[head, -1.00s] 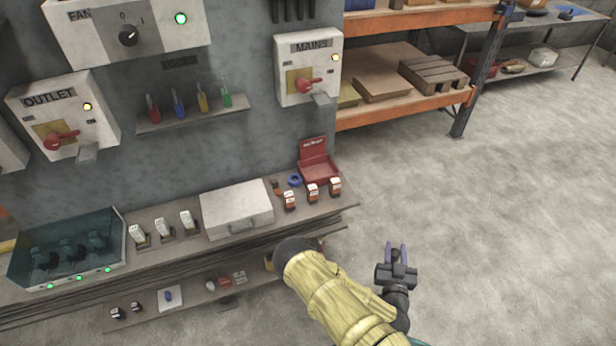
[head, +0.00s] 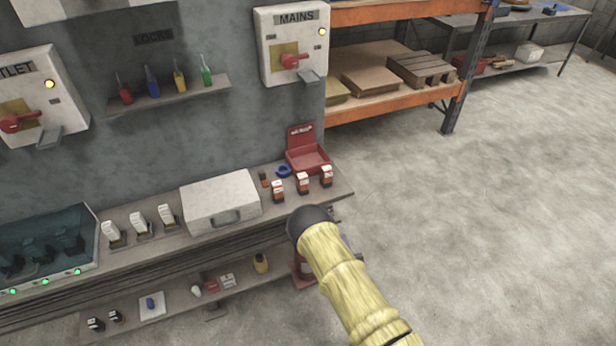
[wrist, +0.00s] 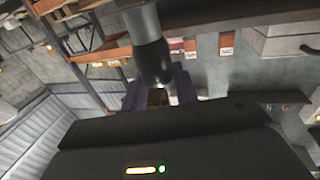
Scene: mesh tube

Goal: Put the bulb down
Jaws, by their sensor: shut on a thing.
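My gripper (wrist: 157,92) shows in the wrist view with its two purple fingers shut on a small brownish thing with a pale top, which I take for the bulb (wrist: 157,98). Most of it is hidden by the gripper body and the dark arm part in front. In the head view my yellow-sleeved arm covers nearly all of the gripper, and the bulb does not show there. The gripper is off the right end of the workbench (head: 335,196), apart from it as far as I can see.
A white case (head: 220,203), red open box (head: 307,158) and several small boxed parts stand on the bench. An orange rack (head: 400,100) stands behind. The floor at right is clear.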

